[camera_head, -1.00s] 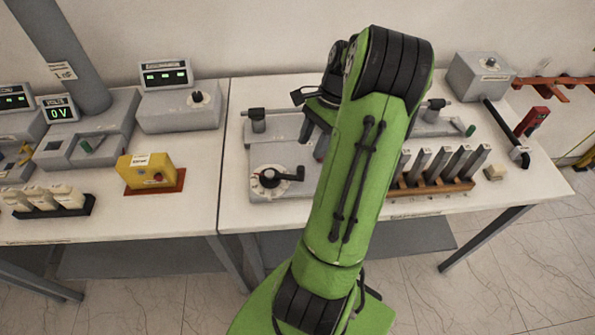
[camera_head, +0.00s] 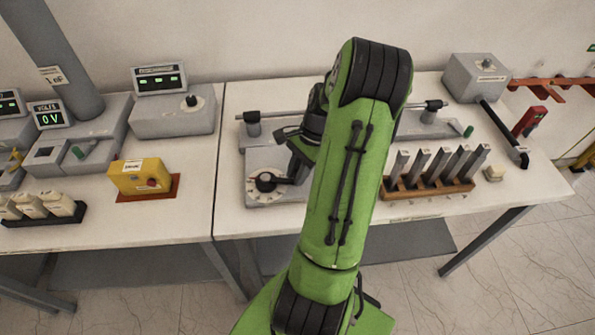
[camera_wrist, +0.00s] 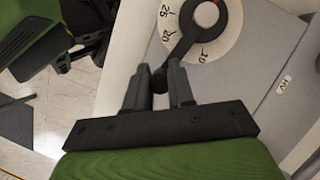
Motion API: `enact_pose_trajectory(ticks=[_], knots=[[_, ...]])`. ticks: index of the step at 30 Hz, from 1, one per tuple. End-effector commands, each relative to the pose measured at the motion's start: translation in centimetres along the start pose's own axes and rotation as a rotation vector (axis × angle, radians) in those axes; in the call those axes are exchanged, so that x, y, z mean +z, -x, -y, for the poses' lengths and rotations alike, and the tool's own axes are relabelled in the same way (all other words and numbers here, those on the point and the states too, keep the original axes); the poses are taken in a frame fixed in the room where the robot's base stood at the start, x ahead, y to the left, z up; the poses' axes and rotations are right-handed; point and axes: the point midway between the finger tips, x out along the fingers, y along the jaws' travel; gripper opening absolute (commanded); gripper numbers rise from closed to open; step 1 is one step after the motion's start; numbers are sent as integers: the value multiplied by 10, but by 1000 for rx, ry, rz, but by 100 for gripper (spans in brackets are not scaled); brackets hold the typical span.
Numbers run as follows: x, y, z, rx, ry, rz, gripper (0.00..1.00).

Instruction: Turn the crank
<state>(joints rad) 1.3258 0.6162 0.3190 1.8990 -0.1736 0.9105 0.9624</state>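The crank is a black arm with a knob at its end, on a round white dial (camera_head: 264,184) on the grey apparatus. In the head view it points right from the dial. In the head view, my green arm hides most of the gripper and part of the apparatus.
A rack of several grey bars (camera_head: 429,187) stands right of my arm. A yellow box (camera_head: 142,177) sits on the left table. A horizontal rod on posts (camera_head: 253,126) lies behind the dial. A grey box (camera_head: 477,78) is at the back right.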

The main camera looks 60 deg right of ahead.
Motion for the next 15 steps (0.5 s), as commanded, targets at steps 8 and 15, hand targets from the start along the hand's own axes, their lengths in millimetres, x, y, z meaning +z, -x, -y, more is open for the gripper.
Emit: enact_pose_trajectory(ticks=[8, 15], knots=[[0, 0, 0, 0, 0, 0, 0], [-1, 1, 2, 10, 23, 1, 0]])
